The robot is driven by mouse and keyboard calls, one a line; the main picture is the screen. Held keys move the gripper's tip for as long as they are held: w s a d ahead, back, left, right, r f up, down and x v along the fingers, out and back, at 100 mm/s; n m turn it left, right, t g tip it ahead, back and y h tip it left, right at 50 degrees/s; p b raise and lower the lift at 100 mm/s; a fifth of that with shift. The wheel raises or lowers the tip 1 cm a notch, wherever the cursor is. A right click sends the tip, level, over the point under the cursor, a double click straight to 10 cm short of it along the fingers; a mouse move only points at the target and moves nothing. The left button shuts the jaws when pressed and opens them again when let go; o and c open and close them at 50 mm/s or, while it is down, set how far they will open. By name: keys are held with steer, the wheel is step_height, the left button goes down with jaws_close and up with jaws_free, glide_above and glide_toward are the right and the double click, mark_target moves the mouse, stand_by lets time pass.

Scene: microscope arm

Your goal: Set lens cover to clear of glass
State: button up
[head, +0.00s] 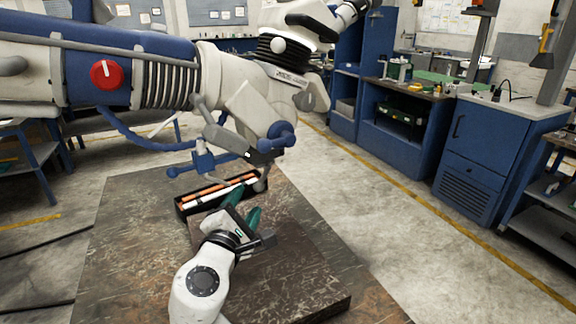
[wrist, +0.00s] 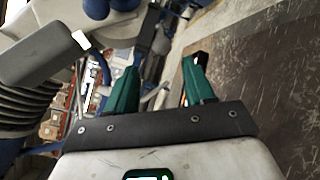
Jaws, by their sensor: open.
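The microscope arm (head: 235,85) is a large white and blue unit reaching in from the left above the table. A grey flap (head: 230,138) with a small white mark hangs under its head and appears to be the lens cover. The flap also shows large at the upper left of the wrist view (wrist: 38,52). I cannot tell whether it covers the glass, as the glass itself is not clearly visible. My gripper (head: 245,204) has teal fingers, open and empty, below the flap and apart from it. In the wrist view, the fingers (wrist: 160,70) point past the flap's right side.
A blue joint (head: 281,134) and bar (head: 205,163) hang near the flap. The table's right part is clear.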

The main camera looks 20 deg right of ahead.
mark_target(263, 178)
steer(key=shift+d, duration=0.45)
steer(key=shift+w+d, duration=0.25)
steer(key=shift+w, duration=0.1)
steer(key=p+x, duration=0.1)
steer(key=x, duration=0.8)
steer(key=shift+w+d+f, duration=0.1)
steer(key=shift+w+d, duration=0.15)
steer(key=shift+d, duration=0.05)
jaws_close()
